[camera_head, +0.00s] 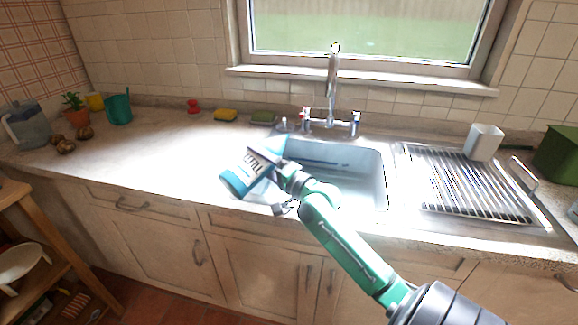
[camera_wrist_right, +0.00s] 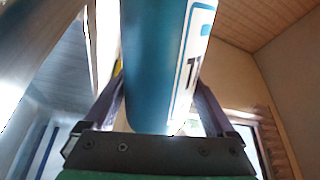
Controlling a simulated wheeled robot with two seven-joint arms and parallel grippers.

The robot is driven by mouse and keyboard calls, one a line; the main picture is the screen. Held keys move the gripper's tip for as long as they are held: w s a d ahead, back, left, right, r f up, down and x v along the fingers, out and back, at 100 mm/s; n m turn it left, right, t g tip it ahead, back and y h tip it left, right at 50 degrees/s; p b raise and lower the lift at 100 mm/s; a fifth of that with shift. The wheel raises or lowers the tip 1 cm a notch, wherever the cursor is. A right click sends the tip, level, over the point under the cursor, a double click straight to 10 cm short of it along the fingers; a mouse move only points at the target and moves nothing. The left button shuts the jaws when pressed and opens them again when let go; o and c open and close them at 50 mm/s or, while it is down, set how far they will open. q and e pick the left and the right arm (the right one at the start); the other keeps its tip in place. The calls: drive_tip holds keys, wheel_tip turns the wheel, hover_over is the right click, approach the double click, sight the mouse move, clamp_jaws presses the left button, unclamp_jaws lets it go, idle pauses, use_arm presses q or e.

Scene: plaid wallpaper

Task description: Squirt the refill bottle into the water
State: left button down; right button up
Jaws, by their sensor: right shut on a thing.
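The refill bottle (camera_head: 238,180) is blue with a white label and lettering. My right gripper (camera_head: 274,166) is shut on it and holds it tilted over the sink's left front edge. In the right wrist view the blue bottle (camera_wrist_right: 150,60) stands between the two fingers of my right gripper (camera_wrist_right: 158,98). The white sink (camera_head: 372,172) is below and to the right of the bottle. Its inside looks pale and bright, and I cannot clearly tell the water surface. My right forearm hides part of the sink. My left gripper is not in view.
A tap (camera_head: 332,85) stands behind the sink. A yellow sponge (camera_head: 225,115) and a green sponge (camera_head: 263,117) lie at the back. A ribbed drainer (camera_head: 470,185) with a white cup (camera_head: 484,141) is at right.

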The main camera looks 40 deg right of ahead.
drive_tip(key=shift+f+m, duration=0.2)
drive_tip(key=shift+m, duration=0.3)
drive_tip(key=shift+a+m+p, duration=0.1)
drive_tip(key=shift+m+p, duration=0.7)
drive_tip(key=shift+p, duration=0.05)
drive_tip(key=shift+r+m+h+p, duration=0.1)
drive_tip(key=shift+m+h+p, duration=0.2)
drive_tip(key=shift+m+p, duration=0.35)
idle(0.3)
